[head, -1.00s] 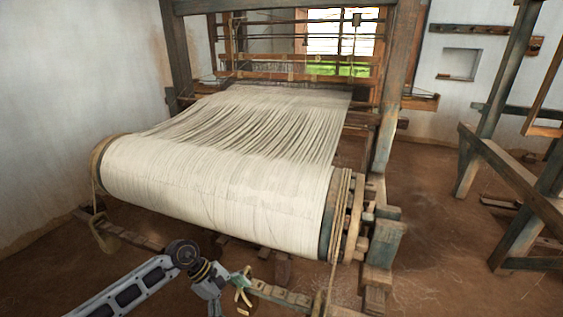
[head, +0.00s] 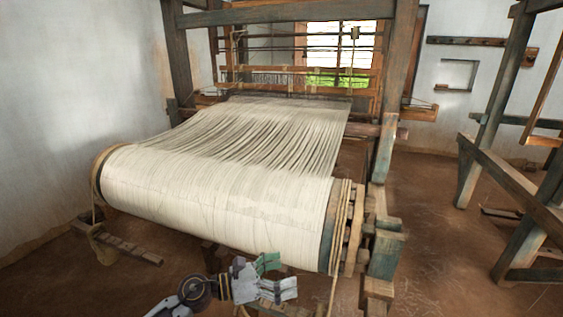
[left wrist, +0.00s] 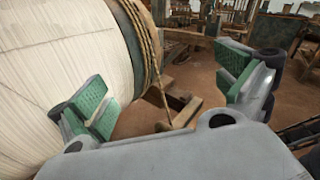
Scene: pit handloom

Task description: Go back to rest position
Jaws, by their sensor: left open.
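My left gripper (head: 277,276) is low in the head view, in front of the loom's large warp beam (head: 215,205). In the left wrist view its two green-padded fingers (left wrist: 165,95) stand wide apart with nothing between them. The beam is wound with pale thread and fills the left of the wrist view (left wrist: 50,60). The left finger overlaps the thread in that picture; I cannot tell whether it touches. My right gripper is not in view.
A rope (head: 336,235) wraps the beam's right end and hangs down. Wooden blocks and posts (head: 385,250) stand there. A timber frame (head: 500,180) stands at the right. Bare earth floor (head: 440,250) lies between it and the loom.

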